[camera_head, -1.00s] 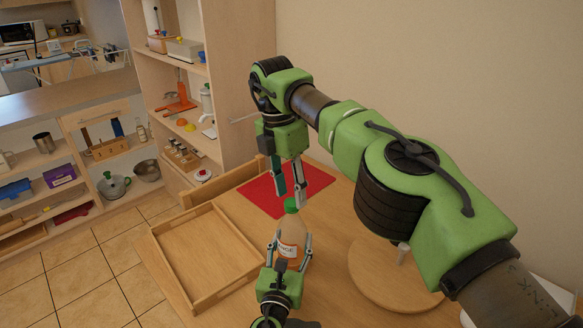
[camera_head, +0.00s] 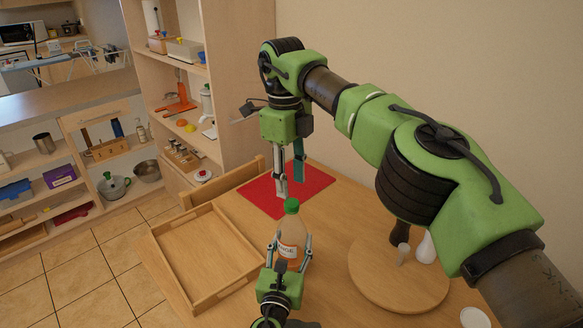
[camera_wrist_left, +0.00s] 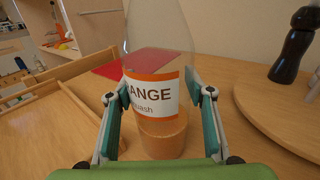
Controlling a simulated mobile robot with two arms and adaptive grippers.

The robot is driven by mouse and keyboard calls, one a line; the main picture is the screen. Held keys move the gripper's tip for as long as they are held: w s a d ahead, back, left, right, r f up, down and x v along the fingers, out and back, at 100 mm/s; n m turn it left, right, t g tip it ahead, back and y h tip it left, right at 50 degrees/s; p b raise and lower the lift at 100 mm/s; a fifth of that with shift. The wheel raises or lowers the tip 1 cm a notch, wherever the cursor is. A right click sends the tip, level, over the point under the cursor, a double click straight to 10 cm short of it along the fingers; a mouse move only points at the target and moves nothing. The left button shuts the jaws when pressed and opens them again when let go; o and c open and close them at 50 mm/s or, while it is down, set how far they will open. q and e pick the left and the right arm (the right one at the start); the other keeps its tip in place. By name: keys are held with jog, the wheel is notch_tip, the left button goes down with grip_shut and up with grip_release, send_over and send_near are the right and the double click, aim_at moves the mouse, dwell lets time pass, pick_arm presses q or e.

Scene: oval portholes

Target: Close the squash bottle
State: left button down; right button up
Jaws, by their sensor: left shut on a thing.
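The squash bottle (camera_head: 291,234) is clear with orange contents and an orange-and-white label. It stands upright on the table, with a green cap (camera_head: 292,205) at its top. My left gripper (camera_head: 291,255) is shut around the bottle's body. In the left wrist view its fingers (camera_wrist_left: 160,115) flank the bottle (camera_wrist_left: 155,90); the cap is out of that frame. My right gripper (camera_head: 290,178) points down above and behind the cap, clear of it. Its fingers are apart with nothing between them. How firmly the cap sits cannot be told.
A wooden tray (camera_head: 166,240) lies left of the bottle. A red mat (camera_head: 316,181) lies behind it. A round wooden board (camera_head: 385,285) on the right bears a dark mill (camera_wrist_left: 293,45) and a white item (camera_head: 426,248). A chair back (camera_head: 225,180) stands at the far edge.

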aim_at(292, 202)
jog(key=n, duration=0.3)
jog(key=r+n, duration=0.1)
jog(key=n, duration=0.3)
jog(key=shift+r, duration=0.15)
jog(key=n, duration=0.3)
jog(key=shift+r+n, duration=0.35)
jog(key=shift+n, duration=0.05)
jog(key=n, duration=0.4)
jog(key=shift+s+r+n+y, duration=0.1)
jog(key=shift+r+n+y, duration=0.2)
jog(key=shift+r+n, duration=0.1)
jog(key=shift+d+f, duration=0.1)
jog(key=shift+f, duration=3.95)
grip_shut()
